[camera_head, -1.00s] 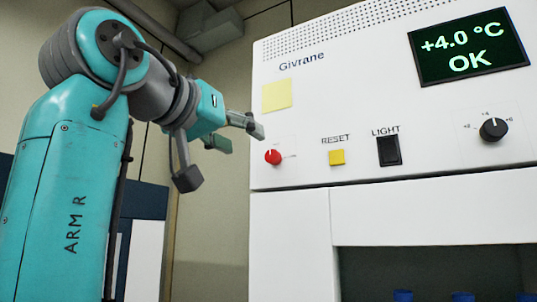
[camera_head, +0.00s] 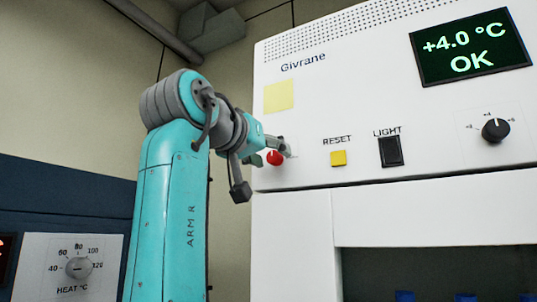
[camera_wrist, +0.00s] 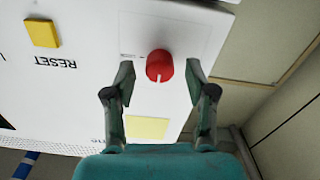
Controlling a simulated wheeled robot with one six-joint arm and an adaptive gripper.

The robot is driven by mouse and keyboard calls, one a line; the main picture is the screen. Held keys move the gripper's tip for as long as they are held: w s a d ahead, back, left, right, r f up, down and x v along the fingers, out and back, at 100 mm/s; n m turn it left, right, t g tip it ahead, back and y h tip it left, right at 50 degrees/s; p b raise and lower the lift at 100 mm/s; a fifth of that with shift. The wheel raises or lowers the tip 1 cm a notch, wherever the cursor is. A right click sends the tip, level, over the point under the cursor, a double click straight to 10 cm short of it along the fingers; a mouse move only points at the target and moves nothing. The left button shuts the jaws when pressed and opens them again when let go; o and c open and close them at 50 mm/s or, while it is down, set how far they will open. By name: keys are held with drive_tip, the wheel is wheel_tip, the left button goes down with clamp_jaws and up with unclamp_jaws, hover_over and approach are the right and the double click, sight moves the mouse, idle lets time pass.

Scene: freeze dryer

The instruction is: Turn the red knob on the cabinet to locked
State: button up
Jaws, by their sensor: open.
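The red knob (camera_head: 275,158) is on the lower left of the white cabinet front (camera_head: 380,215). In the wrist view the red knob (camera_wrist: 159,66) has a pale pointer line toward the bottom of the picture, and small marks beside it are too small to read. My gripper (camera_head: 272,153) is at the knob in the head view and partly overlaps it. In the wrist view my gripper (camera_wrist: 158,78) is open, with one finger on each side of the knob and a visible gap on both sides.
A yellow RESET button (camera_head: 338,158), a black LIGHT switch (camera_head: 391,152) and a black dial (camera_head: 495,130) are right of the knob. A yellow note (camera_head: 279,96) is above it. The display (camera_head: 471,46) reads +4.0 °C OK. A HEAT dial (camera_head: 79,268) is at lower left.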

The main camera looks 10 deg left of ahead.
clamp_jaws()
drive_tip(key=shift+m, duration=0.3)
drive_tip(key=m, duration=0.3)
drive_tip(key=shift+m, duration=0.4)
drive_tip(key=m, duration=0.4)
drive_tip(key=shift+m, duration=0.3)
drive_tip(key=m, duration=0.4)
drive_tip(key=shift+d+f, duration=0.1)
drive_tip(key=shift+m, duration=2.4)
